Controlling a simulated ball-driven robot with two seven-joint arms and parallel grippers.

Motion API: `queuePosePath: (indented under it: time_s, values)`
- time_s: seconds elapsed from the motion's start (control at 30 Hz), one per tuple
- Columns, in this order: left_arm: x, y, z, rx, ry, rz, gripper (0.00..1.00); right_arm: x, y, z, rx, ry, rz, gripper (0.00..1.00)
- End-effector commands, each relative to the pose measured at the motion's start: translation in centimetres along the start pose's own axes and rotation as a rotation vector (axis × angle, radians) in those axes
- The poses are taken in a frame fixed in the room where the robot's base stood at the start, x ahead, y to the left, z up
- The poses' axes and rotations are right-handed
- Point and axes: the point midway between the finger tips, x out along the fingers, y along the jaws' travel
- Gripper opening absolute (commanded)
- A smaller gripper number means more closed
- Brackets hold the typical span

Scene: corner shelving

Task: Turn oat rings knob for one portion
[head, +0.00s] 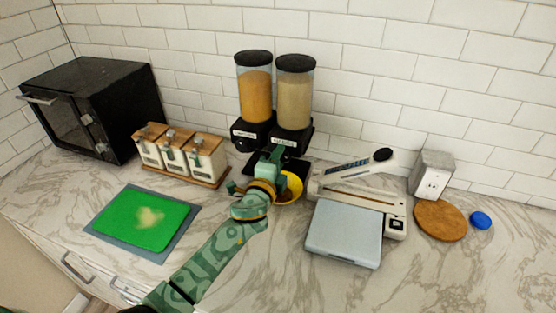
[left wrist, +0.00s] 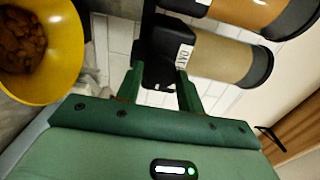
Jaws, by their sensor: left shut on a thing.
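Two dispensers stand side by side against the wall. The left one (head: 254,85) holds orange cereal and the right one (head: 293,92) holds beige contents. Each has a black base with a small label that I cannot read surely. My left gripper (head: 275,156) is at the front of the right dispenser's base, shut on its dark knob (left wrist: 158,72), which shows between the fingers in the left wrist view. The knob's angle is hard to make out. A yellow bowl (head: 296,187) stands below, partly behind my gripper; brown pieces lie in it. My right gripper is not in view.
A sealing machine (head: 394,227) and pale flat plate (head: 345,232) are to the right. Three canisters (head: 176,152) on a wooden stand and a green board (head: 145,217) are to the left. A black oven (head: 95,105) fills the left corner.

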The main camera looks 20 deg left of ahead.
Motion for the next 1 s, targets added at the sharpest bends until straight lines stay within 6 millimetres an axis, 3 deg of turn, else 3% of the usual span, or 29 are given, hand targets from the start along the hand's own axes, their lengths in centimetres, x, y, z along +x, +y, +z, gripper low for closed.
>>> queuePosePath:
  time_s: [0.03, 0.07, 0.13, 0.43, 0.57, 1.0]
  values:
    - [-0.1, 0.1, -0.1, -0.001, 0.001, 0.003, 0.15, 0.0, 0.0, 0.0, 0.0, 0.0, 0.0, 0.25]
    - [-0.1, 0.1, -0.1, -0.001, 0.001, 0.003, 0.4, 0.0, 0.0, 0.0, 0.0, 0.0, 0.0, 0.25]
    - [0.0, 0.1, -0.1, -0.001, 0.001, 0.002, 0.6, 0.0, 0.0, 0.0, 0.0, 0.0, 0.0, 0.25]
    - [-0.1, 0.1, 0.0, -0.001, 0.001, 0.001, 0.6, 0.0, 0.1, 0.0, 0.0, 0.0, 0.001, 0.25]
    - [-1.4, 0.1, 0.0, -0.001, 0.0, 0.002, 0.6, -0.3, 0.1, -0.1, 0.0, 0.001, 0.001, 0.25]
    - [-12.5, 0.3, -0.1, -0.001, 0.001, 0.004, 0.6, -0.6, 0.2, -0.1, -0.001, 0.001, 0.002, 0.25]
